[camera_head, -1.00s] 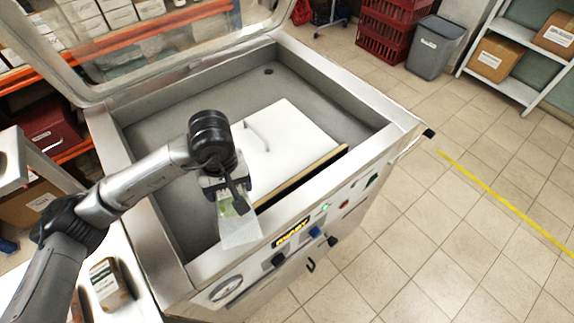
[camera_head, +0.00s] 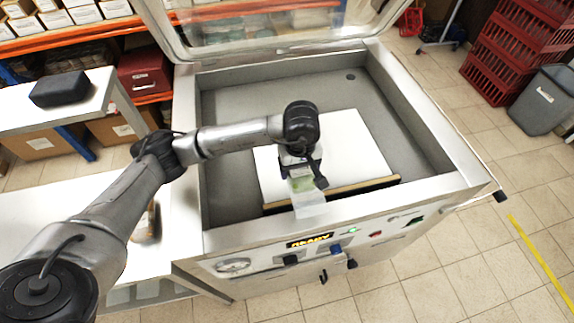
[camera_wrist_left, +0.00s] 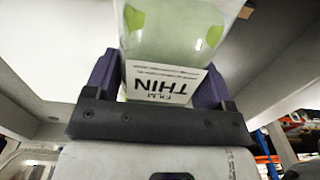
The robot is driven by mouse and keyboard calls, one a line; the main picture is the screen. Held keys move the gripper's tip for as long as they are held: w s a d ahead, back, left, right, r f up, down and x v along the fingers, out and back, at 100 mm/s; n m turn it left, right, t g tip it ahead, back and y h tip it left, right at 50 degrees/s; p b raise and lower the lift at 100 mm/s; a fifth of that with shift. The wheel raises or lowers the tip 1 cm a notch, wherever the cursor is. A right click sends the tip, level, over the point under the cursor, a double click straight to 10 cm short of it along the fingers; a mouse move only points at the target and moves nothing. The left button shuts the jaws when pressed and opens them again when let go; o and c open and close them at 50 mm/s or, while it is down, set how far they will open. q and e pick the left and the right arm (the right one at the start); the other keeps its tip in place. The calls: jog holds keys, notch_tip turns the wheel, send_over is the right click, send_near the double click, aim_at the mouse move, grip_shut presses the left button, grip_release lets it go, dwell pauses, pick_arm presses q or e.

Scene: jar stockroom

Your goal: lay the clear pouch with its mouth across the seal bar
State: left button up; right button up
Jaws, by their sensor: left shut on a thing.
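The clear pouch (camera_head: 310,205), with green contents, hangs from my left gripper (camera_head: 301,176) towards the chamber's front rim. In the left wrist view the pouch (camera_wrist_left: 170,35) sits between the purple fingers, with a white label reading "THIN" upside down. My left gripper (camera_wrist_left: 160,85) is shut on it. In the head view the pouch's clear end crosses in front of the seal bar (camera_head: 365,188), a dark and tan strip along the front of the white plate (camera_head: 345,145). I cannot tell whether the pouch touches the bar. My right gripper is not in view.
The chamber machine (camera_head: 445,190) has its clear lid (camera_head: 270,35) raised behind. Its front panel carries a lit display (camera_head: 309,241), a gauge and several knobs. A white side table (camera_head: 60,210) stands left, below a shelf with a black box (camera_head: 60,89). The chamber's right side is empty.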

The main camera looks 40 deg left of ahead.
pick_arm(q)
jog(key=a+f, duration=0.1)
jog(key=a, duration=0.1)
jog(key=w+a+f, duration=0.1)
jog(key=w+a+f+p, duration=0.1)
jog(key=a, duration=0.1)
jog(key=shift+a+f, duration=0.3)
jog(key=shift+a, duration=0.05)
jog(key=shift+s+f+p, duration=0.1)
jog(key=shift+f+p, duration=0.7)
jog(key=shift+f, duration=1.2)
jog(key=shift+f, duration=0.1)
jog(key=shift+f+b, duration=0.1)
jog(key=shift+b, duration=0.2)
jog(key=o, duration=1)
